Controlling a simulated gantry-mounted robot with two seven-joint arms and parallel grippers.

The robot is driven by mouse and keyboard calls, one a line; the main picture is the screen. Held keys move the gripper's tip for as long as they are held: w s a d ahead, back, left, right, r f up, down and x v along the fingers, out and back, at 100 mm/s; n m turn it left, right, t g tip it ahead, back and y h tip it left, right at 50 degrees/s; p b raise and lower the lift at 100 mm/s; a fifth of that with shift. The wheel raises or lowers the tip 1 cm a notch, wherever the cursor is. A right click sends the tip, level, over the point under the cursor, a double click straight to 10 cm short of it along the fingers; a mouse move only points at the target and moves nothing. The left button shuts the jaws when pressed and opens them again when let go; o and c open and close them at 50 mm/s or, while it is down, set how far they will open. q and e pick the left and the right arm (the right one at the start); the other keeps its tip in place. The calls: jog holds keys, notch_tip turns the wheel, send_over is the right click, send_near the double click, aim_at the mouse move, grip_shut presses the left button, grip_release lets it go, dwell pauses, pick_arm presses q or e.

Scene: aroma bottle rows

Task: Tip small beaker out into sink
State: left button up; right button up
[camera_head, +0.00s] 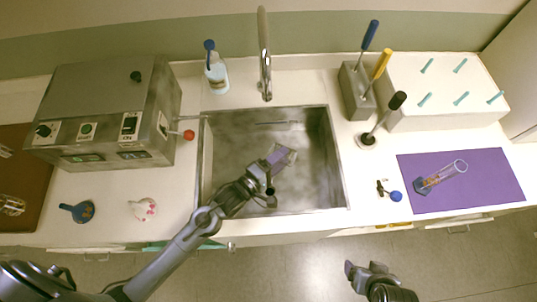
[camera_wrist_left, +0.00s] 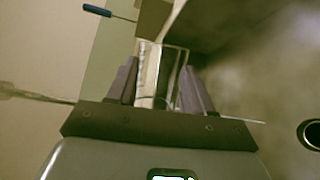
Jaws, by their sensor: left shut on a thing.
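My left gripper (camera_head: 274,160) is over the sink (camera_head: 225,140), shut on a small clear beaker (camera_head: 286,155). In the left wrist view the beaker (camera_wrist_left: 160,75) sits between the two fingers of the left gripper (camera_wrist_left: 160,90). The beaker looks tilted; I cannot tell whether liquid is in it or running out. My right gripper (camera_head: 369,271) is low in the head view, over the floor in front of the counter and away from the sink; its finger gap is unclear.
The tap (camera_head: 264,55) rises behind the sink. A grey machine (camera_head: 105,110) stands left, with a wash bottle (camera_head: 216,75) beside it. A tool block (camera_head: 356,92), a white rack (camera_head: 445,90) and a cylinder (camera_head: 445,174) on a purple mat (camera_head: 475,185) are right.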

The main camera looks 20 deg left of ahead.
pick_arm(q)
jog(key=shift+a+r+n+p, duration=0.2)
jog(key=shift+n+p, duration=0.35)
jog(key=shift+n, duration=0.15)
dwell(0.5)
jog(key=shift+r+p, duration=0.1)
jog(key=shift+p, duration=0.25)
jog(key=shift+d+m+p, duration=0.2)
jog(key=shift+m+p, duration=0.4)
jog(key=shift+p, duration=0.05)
jog(key=shift+d+f+m+y+p, duration=0.15)
jog(key=shift+f+m+y+p, duration=0.15)
jog(key=shift+m+p, duration=0.15)
jog(key=shift+d+f+m+g, duration=0.1)
jog(key=shift+f+m+g, duration=0.1)
jog(key=shift+m+g, duration=0.1)
